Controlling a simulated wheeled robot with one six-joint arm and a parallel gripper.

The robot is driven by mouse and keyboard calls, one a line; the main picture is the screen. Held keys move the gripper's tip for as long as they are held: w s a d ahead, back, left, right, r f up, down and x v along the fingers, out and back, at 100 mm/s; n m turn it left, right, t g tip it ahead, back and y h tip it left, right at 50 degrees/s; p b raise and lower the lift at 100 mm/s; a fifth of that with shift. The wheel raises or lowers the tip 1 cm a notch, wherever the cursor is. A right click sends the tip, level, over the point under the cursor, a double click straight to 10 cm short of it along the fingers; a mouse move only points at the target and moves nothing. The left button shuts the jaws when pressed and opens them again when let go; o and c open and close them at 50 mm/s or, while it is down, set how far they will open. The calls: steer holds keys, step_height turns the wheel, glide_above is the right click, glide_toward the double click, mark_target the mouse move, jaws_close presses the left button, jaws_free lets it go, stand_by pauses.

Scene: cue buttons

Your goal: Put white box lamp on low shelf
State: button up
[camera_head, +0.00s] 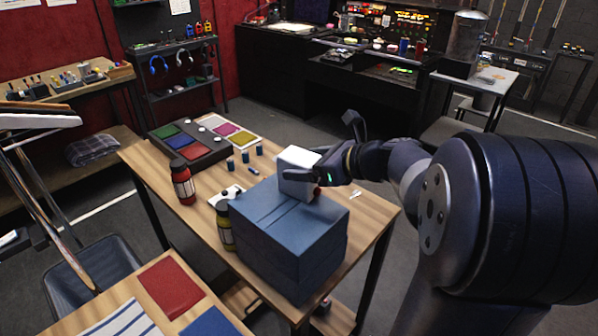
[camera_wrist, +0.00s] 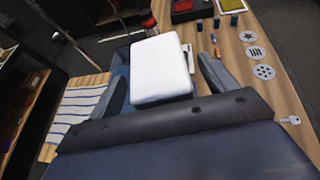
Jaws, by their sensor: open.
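The white box lamp (camera_head: 296,161) sits on top of a large blue box (camera_head: 290,240) on the wooden table. In the wrist view the white box lamp (camera_wrist: 160,66) lies between my two spread fingers, with a visible gap on the right side. My gripper (camera_head: 303,175) is open around it; in the head view one dark finger crosses its near face. The wrist view also shows my gripper (camera_wrist: 163,72). I cannot tell whether either finger touches the lamp. Low wooden boards (camera_head: 240,299) show under the table, partly hidden; I cannot tell which surface is the low shelf.
A red bottle (camera_head: 183,183) and a yellow-dark bottle (camera_head: 225,226) stand left of the blue box. Coloured trays (camera_head: 188,142) and small blue pieces lie toward the table's back.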

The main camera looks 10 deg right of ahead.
steer(key=shift+x, duration=1.1)
steer(key=shift+r, duration=0.15)
steer(key=c, duration=1.5)
